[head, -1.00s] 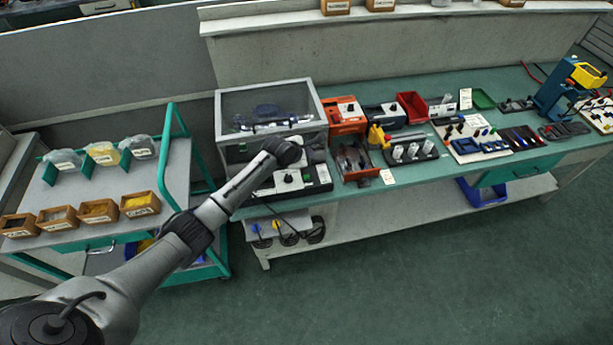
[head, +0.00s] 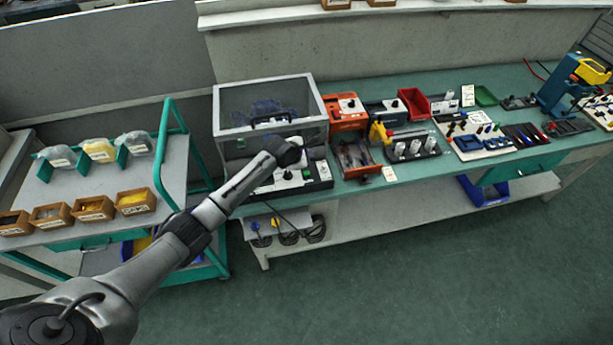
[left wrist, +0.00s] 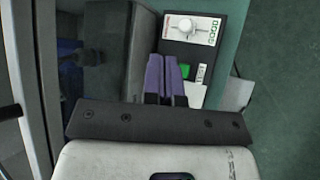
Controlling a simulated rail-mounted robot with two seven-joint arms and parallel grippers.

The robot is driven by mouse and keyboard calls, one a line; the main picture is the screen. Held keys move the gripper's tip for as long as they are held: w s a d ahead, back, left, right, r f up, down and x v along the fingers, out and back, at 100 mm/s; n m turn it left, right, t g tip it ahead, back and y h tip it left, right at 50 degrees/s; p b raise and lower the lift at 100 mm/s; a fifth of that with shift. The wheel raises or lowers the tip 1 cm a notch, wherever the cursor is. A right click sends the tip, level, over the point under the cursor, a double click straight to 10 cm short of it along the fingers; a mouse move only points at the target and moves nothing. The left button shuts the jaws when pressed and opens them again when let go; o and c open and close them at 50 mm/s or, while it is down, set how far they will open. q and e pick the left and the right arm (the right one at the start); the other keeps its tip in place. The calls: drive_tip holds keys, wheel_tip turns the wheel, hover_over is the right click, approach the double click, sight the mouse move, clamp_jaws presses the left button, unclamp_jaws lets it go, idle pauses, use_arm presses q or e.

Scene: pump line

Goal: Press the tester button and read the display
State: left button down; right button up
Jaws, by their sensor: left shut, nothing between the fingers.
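The tester (head: 318,184) is a dark box with light panels at the front left of the bench, partly hidden by my left arm. In the left wrist view its white panel (left wrist: 182,30) carries a round pale knob and a strip of green characters (left wrist: 212,32), too small to read surely. A green button (left wrist: 186,70) sits below the panel, beside my fingertips. My left gripper (left wrist: 168,65) has purple fingers, shut and empty, over the tester's dark face. I cannot tell whether they touch it. In the head view the wrist hides most of this gripper. My right gripper is out of view.
A clear-sided hood (head: 265,105) with a handle stands directly behind the tester. An orange unit (head: 346,112) and an open orange drawer (head: 357,160) stand to its right. A green-framed cart (head: 178,150) with wooden bins is at left. The floor in front is clear.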

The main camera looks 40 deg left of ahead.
use_arm(q)
drive_tip(key=b, duration=0.4)
hover_over(307, 174)
wheel_tip(307, 174, down, 4)
drive_tip(key=shift+f, duration=1.15)
idle(0.5)
drive_tip(key=shift+f, duration=0.4)
